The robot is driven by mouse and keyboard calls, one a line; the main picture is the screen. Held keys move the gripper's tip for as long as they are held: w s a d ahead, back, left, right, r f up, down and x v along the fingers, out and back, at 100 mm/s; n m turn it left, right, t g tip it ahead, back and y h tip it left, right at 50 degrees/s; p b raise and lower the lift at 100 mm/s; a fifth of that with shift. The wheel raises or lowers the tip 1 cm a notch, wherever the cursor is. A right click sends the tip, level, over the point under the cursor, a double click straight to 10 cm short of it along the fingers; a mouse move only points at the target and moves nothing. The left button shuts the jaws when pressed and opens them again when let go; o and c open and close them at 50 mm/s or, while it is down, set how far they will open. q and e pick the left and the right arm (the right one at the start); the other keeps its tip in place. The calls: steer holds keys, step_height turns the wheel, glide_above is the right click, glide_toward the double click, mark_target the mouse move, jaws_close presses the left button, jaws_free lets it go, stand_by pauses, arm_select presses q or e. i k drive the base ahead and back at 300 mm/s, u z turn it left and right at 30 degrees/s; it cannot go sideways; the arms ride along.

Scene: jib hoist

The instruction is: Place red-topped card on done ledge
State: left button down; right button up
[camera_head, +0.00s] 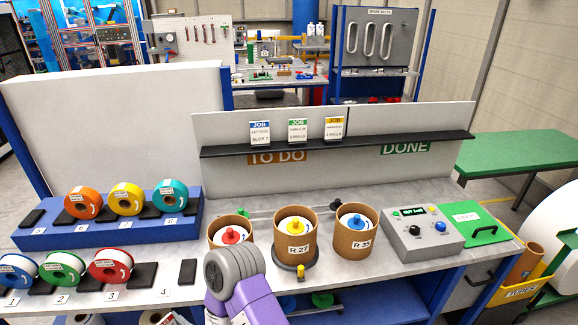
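No card with a red top shows in the head view. Three cards stand on the dark ledge (370,142) above the TO DO sign (277,158): a blue-topped card (260,133), a green-topped card (298,131) and a yellow-topped card (334,128). The ledge's right part, above the green DONE sign (405,148), is bare. A purple and grey link of one of my arms rises from the bottom middle, in front of the left drum. I cannot see fingertips of either gripper. Anything behind the link is hidden.
Three cardboard drums, with red, yellow and blue knobs (356,221), stand mid-bench. A grey control box (420,232) and green pad (477,225) are to their right. Coloured rolls (125,199) sit on a blue stepped rack (50,237) at left. A white panel (290,190) backs the bench.

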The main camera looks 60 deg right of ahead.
mark_target(419, 136)
steer(key=u, duration=1.45)
steer(key=k, duration=2.95)
steer(key=z, duration=1.95)
